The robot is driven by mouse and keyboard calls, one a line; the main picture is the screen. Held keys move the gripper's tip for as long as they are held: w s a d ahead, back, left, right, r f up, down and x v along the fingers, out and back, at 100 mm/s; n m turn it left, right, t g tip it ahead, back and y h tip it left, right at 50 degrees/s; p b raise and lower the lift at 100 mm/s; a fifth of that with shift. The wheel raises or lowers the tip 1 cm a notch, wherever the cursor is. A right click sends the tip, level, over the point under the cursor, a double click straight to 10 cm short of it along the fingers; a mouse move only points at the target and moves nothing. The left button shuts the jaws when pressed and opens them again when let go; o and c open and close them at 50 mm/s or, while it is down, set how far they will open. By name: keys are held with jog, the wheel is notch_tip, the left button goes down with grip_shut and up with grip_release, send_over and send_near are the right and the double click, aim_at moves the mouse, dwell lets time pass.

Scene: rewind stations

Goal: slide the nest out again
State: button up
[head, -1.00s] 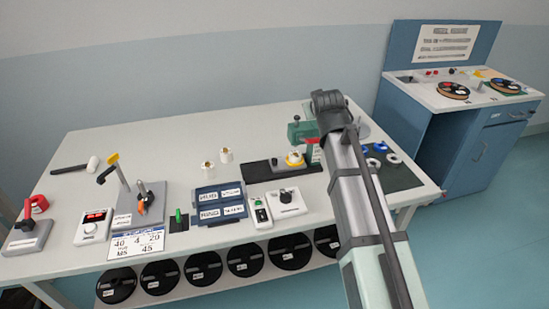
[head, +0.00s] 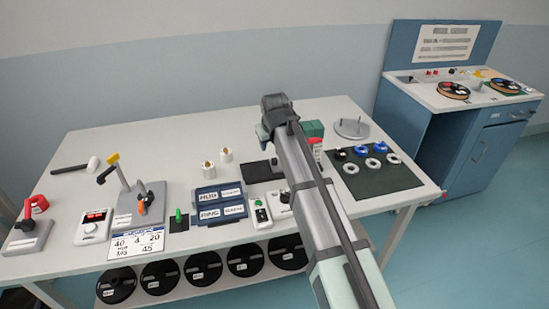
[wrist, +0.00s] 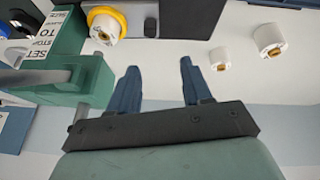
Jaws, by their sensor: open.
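The nest looks to be the yellow ring holding a white core (wrist: 103,24) at the top left of the wrist view. It sits on a dark slide base (wrist: 185,14), beside a small dark knob (wrist: 150,27). A green press (wrist: 75,75) with a printed label stands to its left. In the head view the slide base (head: 256,170) shows only its left end, and my arm hides the nest. My gripper (wrist: 158,67) is open and empty, its two blue fingers spread short of the slide base. In the head view my arm hides the fingers.
Two white cores (head: 208,170) (head: 225,155) stand left of the slide base. A dark mat (head: 378,180) with several rings lies to the right, near a grey disc (head: 352,128). Blue bins (head: 219,202) and a switch box (head: 260,211) are in front. The table's back left is mostly clear.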

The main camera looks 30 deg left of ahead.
aim_at(275, 159)
jog(key=w+f, duration=0.1)
jog(key=f, duration=0.2)
jog(key=w+a+f+m, duration=0.1)
jog(key=w+f, duration=0.1)
jog(key=f, duration=0.2)
jog(key=w+f+m+g, duration=0.1)
jog(key=w+f, duration=0.1)
jog(key=f, duration=0.1)
jog(key=shift+a+f, duration=0.35)
jog(key=shift+c, duration=0.4)
grip_shut()
dwell(0.4)
